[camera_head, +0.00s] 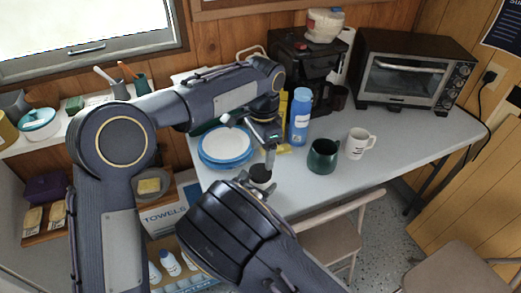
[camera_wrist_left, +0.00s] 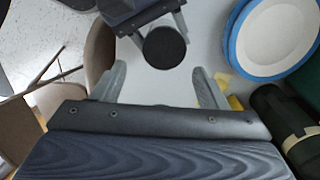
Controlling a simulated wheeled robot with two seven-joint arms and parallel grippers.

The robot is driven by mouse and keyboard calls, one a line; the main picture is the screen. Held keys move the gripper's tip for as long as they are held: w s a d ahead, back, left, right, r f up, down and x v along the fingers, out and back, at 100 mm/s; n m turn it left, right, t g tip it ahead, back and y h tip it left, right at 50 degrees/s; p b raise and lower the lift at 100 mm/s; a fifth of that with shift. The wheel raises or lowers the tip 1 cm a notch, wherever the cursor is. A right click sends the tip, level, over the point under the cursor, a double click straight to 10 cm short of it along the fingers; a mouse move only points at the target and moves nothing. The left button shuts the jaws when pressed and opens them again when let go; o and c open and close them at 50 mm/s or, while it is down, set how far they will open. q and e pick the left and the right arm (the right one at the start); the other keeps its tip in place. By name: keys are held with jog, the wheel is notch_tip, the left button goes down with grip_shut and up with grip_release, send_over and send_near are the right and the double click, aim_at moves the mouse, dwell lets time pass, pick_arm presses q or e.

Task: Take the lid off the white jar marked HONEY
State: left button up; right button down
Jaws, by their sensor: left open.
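A small jar with a dark round lid (camera_head: 260,173) stands near the front edge of the table; no HONEY marking is readable from here. The lid also shows from above in the left wrist view (camera_wrist_left: 164,47). My left gripper (camera_head: 268,158) is above the jar, its fingers spread and empty; in the left wrist view (camera_wrist_left: 160,88) the lid lies beyond and between the fingertips. My right gripper (camera_head: 254,187) is low at the jar's near side. Its fingers flank the jar in the left wrist view (camera_wrist_left: 158,30), but whether they grip it is hidden.
Blue-rimmed plates (camera_head: 226,147) lie left of the jar. A blue bottle (camera_head: 300,118), a dark green cup (camera_head: 322,156) and a white mug (camera_head: 357,143) stand to the right. A coffee maker (camera_head: 298,62) and toaster oven (camera_head: 410,75) are behind. A chair (camera_head: 331,240) stands in front.

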aim_at(261, 171)
pick_arm(q)
jog(key=m, duration=1)
jog(key=shift+w+r+m, duration=0.1)
jog(key=shift+r+m, duration=0.2)
jog(key=m, duration=0.3)
jog(key=shift+w+a+r, duration=0.1)
jog(key=shift+a+r, duration=0.05)
jog(key=shift+r, duration=0.05)
jog(key=shift+m, duration=0.3)
jog(key=shift+f, duration=3.95)
jog(key=shift+c, duration=0.4)
